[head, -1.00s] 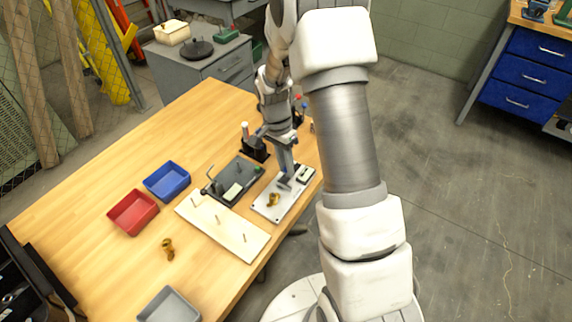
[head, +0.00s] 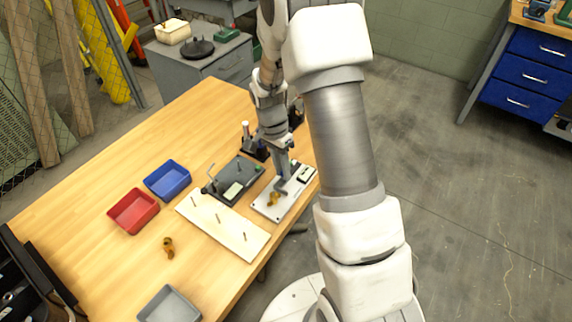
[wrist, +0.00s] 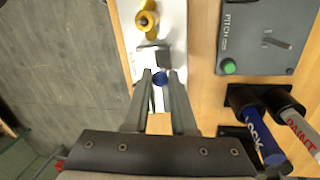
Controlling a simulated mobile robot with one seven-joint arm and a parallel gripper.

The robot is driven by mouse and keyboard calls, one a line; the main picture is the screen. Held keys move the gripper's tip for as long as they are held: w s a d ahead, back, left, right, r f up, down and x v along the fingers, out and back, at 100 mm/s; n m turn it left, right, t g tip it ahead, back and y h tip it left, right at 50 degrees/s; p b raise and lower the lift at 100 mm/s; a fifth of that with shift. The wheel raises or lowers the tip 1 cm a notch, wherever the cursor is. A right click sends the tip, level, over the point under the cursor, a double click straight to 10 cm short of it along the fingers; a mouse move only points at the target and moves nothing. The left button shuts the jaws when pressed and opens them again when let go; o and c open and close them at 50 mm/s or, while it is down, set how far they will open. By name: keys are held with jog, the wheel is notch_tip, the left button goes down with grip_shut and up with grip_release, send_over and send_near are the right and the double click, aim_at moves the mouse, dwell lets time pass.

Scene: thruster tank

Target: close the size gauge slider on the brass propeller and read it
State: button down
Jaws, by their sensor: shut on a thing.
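The size gauge is a pale plate (head: 290,203) at the table's right edge, also seen in the wrist view (wrist: 175,28). The brass propeller (head: 273,198) sits on its near end; it shows at the top of the wrist view (wrist: 147,22). My gripper (wrist: 160,77) is shut on the slider's blue knob (wrist: 158,79), and points down over the gauge in the head view (head: 281,183). A small dark readout (head: 304,174) is too small to read.
A dark pitch gauge (head: 238,182) and a pegged cream board (head: 225,226) lie left of the gauge. Blue (head: 167,180), red (head: 133,211) and grey (head: 169,305) bins and another brass propeller (head: 168,246) are farther left. LOCK (wrist: 255,125) and PAINT (wrist: 298,125) markers stand near my gripper.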

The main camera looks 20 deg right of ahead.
jog(key=c, duration=0.8)
grip_release()
jog(key=shift+o, duration=0.2)
jog(key=shift+r, duration=0.1)
jog(key=w+a+r+p, duration=0.1)
jog(key=w+r+p, duration=0.1)
jog(key=r, duration=1.5)
jog(key=shift+w+a, duration=0.2)
jog(key=shift+w, duration=0.3)
